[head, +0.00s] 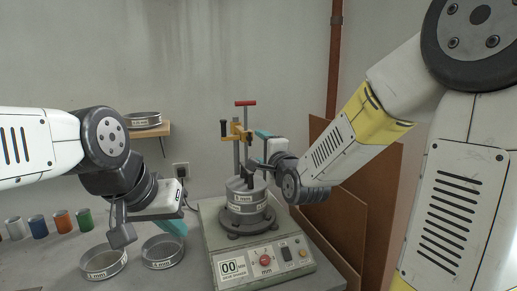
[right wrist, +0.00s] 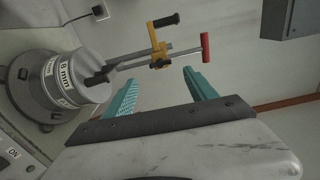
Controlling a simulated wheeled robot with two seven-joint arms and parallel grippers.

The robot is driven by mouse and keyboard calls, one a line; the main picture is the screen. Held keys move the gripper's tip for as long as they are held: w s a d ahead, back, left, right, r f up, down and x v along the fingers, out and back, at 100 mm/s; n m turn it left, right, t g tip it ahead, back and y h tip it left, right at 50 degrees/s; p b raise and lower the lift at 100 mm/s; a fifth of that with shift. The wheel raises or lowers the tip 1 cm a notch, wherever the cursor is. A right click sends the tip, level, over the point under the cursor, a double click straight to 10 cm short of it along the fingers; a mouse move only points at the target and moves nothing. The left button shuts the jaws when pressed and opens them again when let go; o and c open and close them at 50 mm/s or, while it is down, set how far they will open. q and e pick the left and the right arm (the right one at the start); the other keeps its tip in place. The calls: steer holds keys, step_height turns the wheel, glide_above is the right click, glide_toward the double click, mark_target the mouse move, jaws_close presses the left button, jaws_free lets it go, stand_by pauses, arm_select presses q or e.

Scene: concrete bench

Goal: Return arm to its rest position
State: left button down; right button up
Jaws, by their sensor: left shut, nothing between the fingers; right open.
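My left gripper (head: 172,226) hangs at the left above two loose sieves, its teal fingers closed with nothing between them. My right gripper (head: 257,148) is beside the clamp of the sieve shaker (head: 262,265). In the right wrist view its two teal fingers (right wrist: 160,92) are apart, and nothing is visibly held between them. A stack of labelled metal sieves (head: 247,197) stands on the shaker; it also shows in the right wrist view (right wrist: 65,80). The clamp has a yellow part (head: 240,131) and a red-ended handle (head: 246,103), beyond the fingers in the right wrist view.
Two loose sieves, one at the left (head: 103,262) and one labelled sieve (head: 162,252), lie on the bench below my left gripper. Several coloured jars (head: 61,221) line the bench at the left. Another sieve (head: 143,120) sits on a wall shelf. Brown boards (head: 345,215) lean at the right.

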steer(key=s+d+f+n+g+h, duration=0.1)
steer(key=s+d+f+n+g, duration=0.1)
steer(key=s+n, duration=0.3)
steer(key=s+d+f+n+g+h, duration=0.1)
steer(key=s+d+n+g, duration=0.4)
steer(key=s, duration=0.7)
steer(key=s+d+f+n+g+h, duration=0.1)
steer(key=s+d+f+n+g, duration=0.2)
steer(key=s, duration=0.6)
steer(key=shift+d+f+n+g, duration=0.45)
steer(key=shift+d+n, duration=0.2)
steer(key=shift+n, duration=0.45)
